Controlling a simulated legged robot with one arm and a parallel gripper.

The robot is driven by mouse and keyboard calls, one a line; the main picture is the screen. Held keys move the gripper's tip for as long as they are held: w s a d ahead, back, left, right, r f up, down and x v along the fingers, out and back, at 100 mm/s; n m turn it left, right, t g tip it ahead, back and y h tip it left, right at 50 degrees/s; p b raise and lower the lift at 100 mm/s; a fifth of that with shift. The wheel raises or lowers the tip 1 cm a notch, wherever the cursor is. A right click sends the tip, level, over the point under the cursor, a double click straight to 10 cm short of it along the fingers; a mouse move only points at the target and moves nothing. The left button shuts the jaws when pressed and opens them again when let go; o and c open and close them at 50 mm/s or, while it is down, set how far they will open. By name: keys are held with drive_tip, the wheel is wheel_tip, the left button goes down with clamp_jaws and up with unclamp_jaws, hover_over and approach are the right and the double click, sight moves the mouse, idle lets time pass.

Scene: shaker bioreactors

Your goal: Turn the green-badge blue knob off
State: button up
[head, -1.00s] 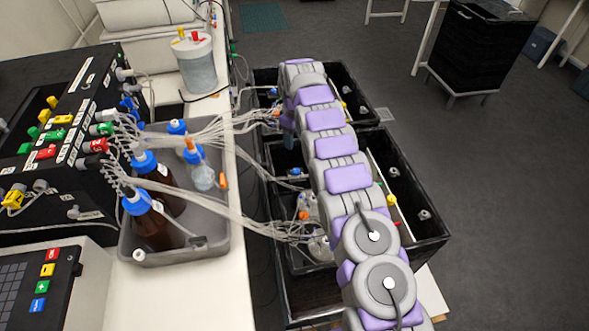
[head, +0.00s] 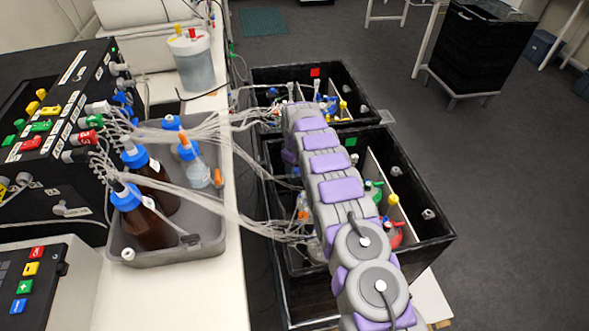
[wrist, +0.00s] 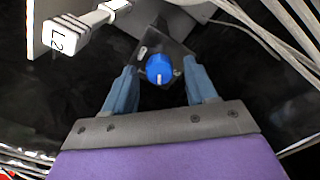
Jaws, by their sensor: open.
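In the wrist view a round blue knob (wrist: 159,69) with a white pointer line toward the bottom of the picture sits on a small dark plate. My gripper (wrist: 160,76) is open, with one blue-grey finger on either side of the knob and gaps visible. I cannot tell how deep the fingertips reach. In the head view a green badge (head: 351,142) is on the near black box (head: 425,236), and a red badge (head: 315,72) is on the far black box (head: 262,73). My arm covers part of the near box there, and my gripper is hidden. No badge shows in the wrist view.
A white connector marked L2 (wrist: 62,37) is at upper left in the wrist view, and pale tubes (wrist: 285,60) run at upper right. In the head view tubes (head: 225,135) cross from the control unit (head: 65,90) to the boxes. A grey tray (head: 190,245) holds brown bottles.

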drive_tip(key=shift+d+f, duration=0.1)
drive_tip(key=shift+d, duration=0.05)
drive_tip(key=shift+a, duration=0.2)
drive_tip(key=c, duration=1.1)
